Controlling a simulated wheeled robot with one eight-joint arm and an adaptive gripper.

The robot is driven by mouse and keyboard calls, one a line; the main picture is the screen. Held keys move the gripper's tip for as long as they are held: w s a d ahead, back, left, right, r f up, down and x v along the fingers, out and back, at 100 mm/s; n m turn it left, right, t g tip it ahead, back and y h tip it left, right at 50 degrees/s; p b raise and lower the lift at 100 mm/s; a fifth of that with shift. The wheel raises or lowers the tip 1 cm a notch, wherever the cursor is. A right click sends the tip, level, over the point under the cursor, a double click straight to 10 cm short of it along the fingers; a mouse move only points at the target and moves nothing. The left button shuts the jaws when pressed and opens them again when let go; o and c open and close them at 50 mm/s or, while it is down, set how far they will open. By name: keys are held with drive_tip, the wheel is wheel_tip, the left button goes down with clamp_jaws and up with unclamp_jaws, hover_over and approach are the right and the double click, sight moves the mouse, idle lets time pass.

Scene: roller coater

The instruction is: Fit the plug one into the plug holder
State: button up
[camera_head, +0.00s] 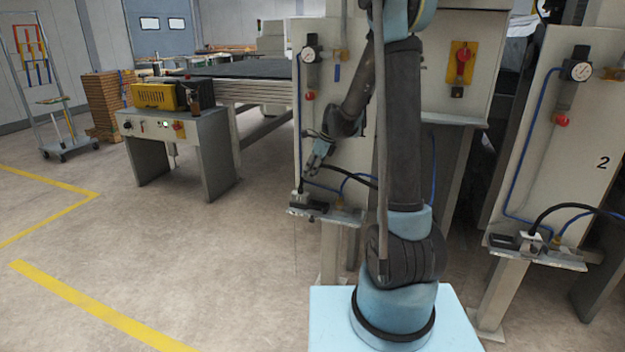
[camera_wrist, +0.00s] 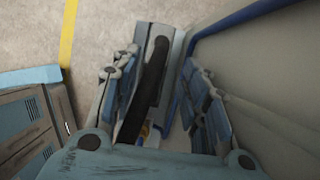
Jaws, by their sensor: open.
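My gripper (camera_head: 315,160) hangs fingers down, just above a small metal shelf (camera_head: 340,214) on the front of the left panel. A dark block (camera_head: 308,203), which looks like the plug holder, sits on this shelf. A black cable (camera_head: 345,186) curves beside it; the plug end is too small to make out clearly. In the wrist view, the two fingers (camera_wrist: 160,68) are spread apart. A long black piece (camera_wrist: 152,78) shows between them, over the light grey shelf; I cannot tell whether it is the cable or the holder. The fingers do not appear closed on it.
The panel face stands close behind my gripper, with a gauge (camera_head: 309,54) and a blue hose (camera_head: 297,100). A similar panel (camera_head: 590,150) marked 2 has its own shelf (camera_head: 540,258) at right. A conveyor machine (camera_head: 185,135) stands at left. The floor at front left is clear.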

drive_tip(key=s+d+r+n+h, duration=0.1)
drive_tip(key=s+d+r+n, duration=0.25)
drive_tip(key=s, duration=0.35)
drive_tip(key=s+d+r+n, duration=0.2)
drive_tip(key=s+d+n, duration=0.2)
drive_tip(key=s, duration=0.2)
drive_tip(key=s+d+r+n+h, duration=0.1)
drive_tip(key=s+d+r+n, duration=0.25)
drive_tip(key=s, duration=0.35)
drive_tip(key=s+d+f+n, duration=0.2)
drive_tip(key=s+n, duration=0.1)
drive_tip(key=s, duration=0.3)
drive_tip(key=s+d+f+n+h, duration=0.1)
drive_tip(key=s+d+f+n, duration=0.1)
drive_tip(key=s, duration=0.4)
drive_tip(key=s+d+f+n+h, duration=0.1)
drive_tip(key=s+d+f+n, duration=0.1)
drive_tip(key=s+d+n, duration=0.2)
drive_tip(key=s+n, duration=0.2)
drive_tip(key=s, duration=0.1)
drive_tip(key=shift+d+f+t, duration=0.25)
drive_tip(key=shift+t, duration=0.05)
drive_tip(key=shift+w+f, duration=0.2)
drive_tip(key=shift+w, duration=0.2)
